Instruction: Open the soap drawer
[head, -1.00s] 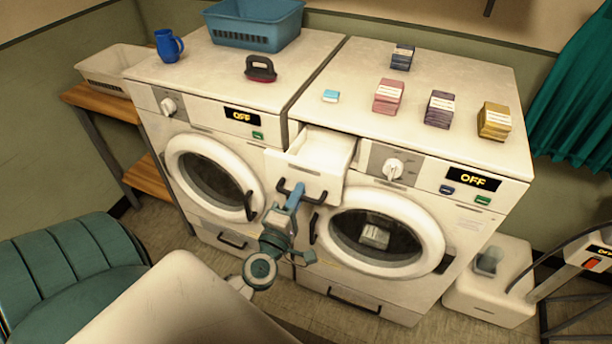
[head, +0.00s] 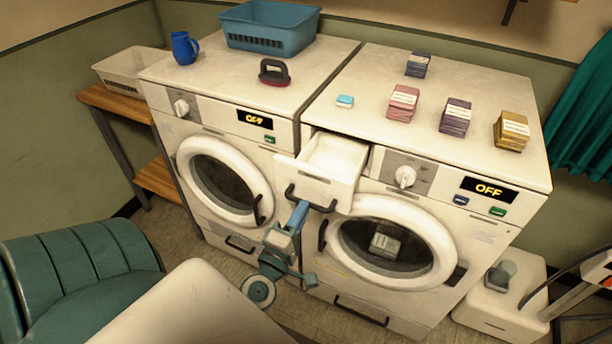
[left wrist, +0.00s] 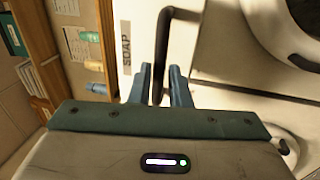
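The soap drawer (head: 335,160) of the right washing machine (head: 470,245) is pulled well out, its white inside showing from above. Its dark bar handle (head: 311,197) is on the front. In the left wrist view the handle (left wrist: 160,60) runs up and down, beside a SOAP label (left wrist: 125,48). My left gripper (head: 302,208) is just in front of and below the handle. In the left wrist view its two blue fingers (left wrist: 160,85) are apart, one on each side of the bar's line, with gaps visible. My right gripper is not in view.
Soap boxes (head: 453,117) and a small blue block (head: 345,101) stand on the right machine. A brush (head: 274,72), blue basket (head: 268,28) and mug (head: 184,48) are on the left machine (head: 165,110).

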